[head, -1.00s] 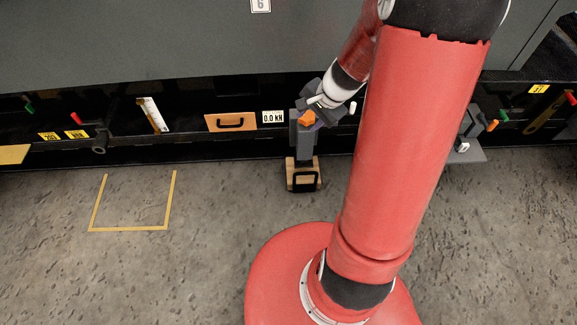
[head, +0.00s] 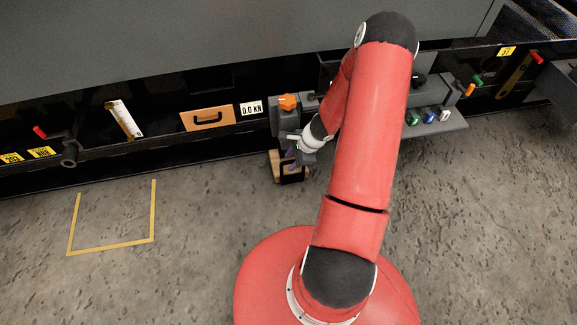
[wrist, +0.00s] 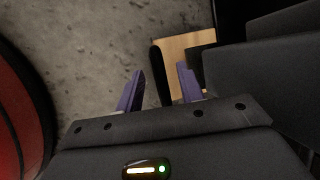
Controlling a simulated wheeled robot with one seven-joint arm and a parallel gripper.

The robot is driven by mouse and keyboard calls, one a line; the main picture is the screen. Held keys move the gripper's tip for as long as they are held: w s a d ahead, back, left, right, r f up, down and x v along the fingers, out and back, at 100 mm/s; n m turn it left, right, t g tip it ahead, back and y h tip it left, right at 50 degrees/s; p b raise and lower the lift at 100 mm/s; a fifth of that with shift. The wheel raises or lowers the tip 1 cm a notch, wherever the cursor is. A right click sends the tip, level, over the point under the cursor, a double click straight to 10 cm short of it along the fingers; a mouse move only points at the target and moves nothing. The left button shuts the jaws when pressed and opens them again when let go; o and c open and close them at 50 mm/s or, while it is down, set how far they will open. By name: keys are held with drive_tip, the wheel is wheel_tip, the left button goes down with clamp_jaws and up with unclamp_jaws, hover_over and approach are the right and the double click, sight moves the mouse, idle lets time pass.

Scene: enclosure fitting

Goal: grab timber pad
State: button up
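The timber pad (head: 277,168) is a pale wooden block with a black handle, low at the floor under a grey jack-like unit (head: 288,120). In the wrist view the pad (wrist: 183,48) shows at the upper middle, its black handle (wrist: 157,72) running down its left side. My gripper (head: 292,160) is in front of the pad in the head view, partly covering it. In the wrist view the purple fingers of my gripper (wrist: 161,72) are apart, with part of the handle seen between them. Whether they touch it cannot be told.
A wooden panel with a black handle (head: 207,118) and a 0.0 kN display (head: 251,108) are left of the jack. A grey shelf with coloured buttons (head: 440,125) juts out at right. A yellow floor outline (head: 112,247) lies at left on clear floor.

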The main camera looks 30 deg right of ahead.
sight(281, 174)
drive_tip(key=x, duration=0.2)
drive_tip(key=shift+w+a+f, duration=0.1)
drive_tip(key=shift+f, duration=0.15)
clamp_jaws()
drive_tip(key=shift+r, duration=0.1)
idle(1.1)
